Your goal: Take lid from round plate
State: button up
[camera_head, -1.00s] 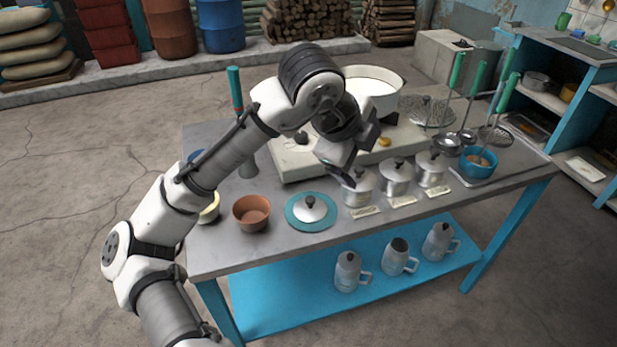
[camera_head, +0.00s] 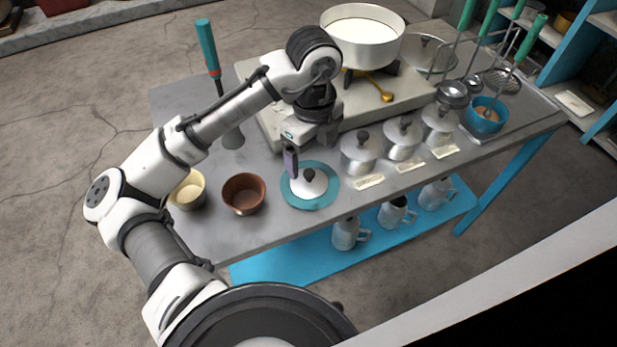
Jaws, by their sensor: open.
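A small silver-white lid (camera_head: 302,188) with a dark round knob lies on the teal round plate (camera_head: 325,195) near the front edge of the table. My gripper (camera_head: 312,160) is pointed down just above and behind the plate. Its jaws are open and hold nothing. One dark finger shows at the left, close to the lid's knob. The other finger shows to the right, behind the plate. I cannot tell whether either finger touches the lid.
A brown bowl (camera_head: 243,194) and a cream-filled bowl (camera_head: 188,190) stand left of the plate. Several lidded pots, one of them the nearest pot (camera_head: 359,155), stand in a row at the right. A large white pan (camera_head: 362,40) sits on the stove behind.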

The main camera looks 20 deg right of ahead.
jog(key=f, duration=0.5)
jog(key=f+p, duration=0.1)
jog(key=f, duration=0.1)
jog(key=shift+w+a+f, duration=0.15)
jog(key=shift+a, duration=0.1)
jog(key=shift+c, duration=0.4)
jog(key=c, duration=1.2)
